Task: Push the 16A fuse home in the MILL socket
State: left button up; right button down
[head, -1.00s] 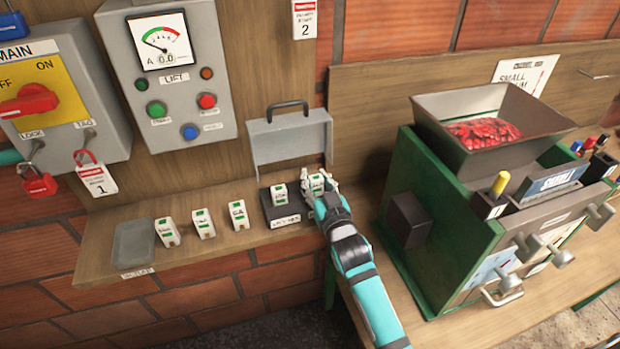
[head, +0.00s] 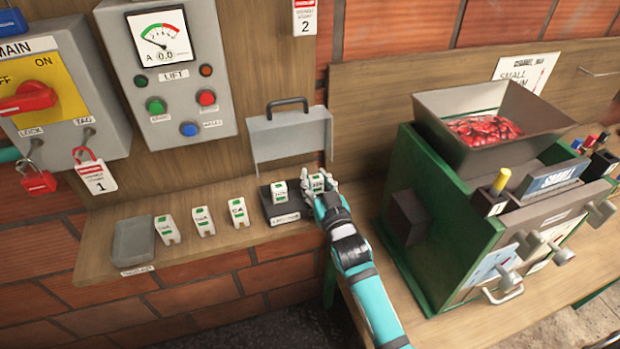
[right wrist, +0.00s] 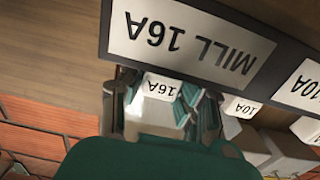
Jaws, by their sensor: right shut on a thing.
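The white 16A fuse (head: 317,182) is at the right end of the black fuse block (head: 269,213) on the wall shelf. My right gripper (head: 320,188) is shut on it and covers much of it. In the right wrist view the 16A fuse (right wrist: 157,92) sits between the fingers, just under the MILL 16A label (right wrist: 190,45). The socket itself is hidden, so I cannot tell how deep the fuse sits. A second fuse (head: 279,191) stands upright in the block to the left; its 10A marking shows in the right wrist view (right wrist: 241,107). My left gripper is out of view.
A grey raised cover (head: 290,146) with a handle stands behind the block. Several loose fuses (head: 204,222) and a grey tray (head: 133,242) are on the shelf to the left. The green mill (head: 440,215) stands close to the right of my arm.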

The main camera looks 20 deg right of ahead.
jog(key=c, duration=0.9)
grip_release()
jog(key=shift+s, duration=0.25)
jog(key=s, duration=0.4)
jog(key=s+a, duration=0.1)
jog(key=s, duration=0.2)
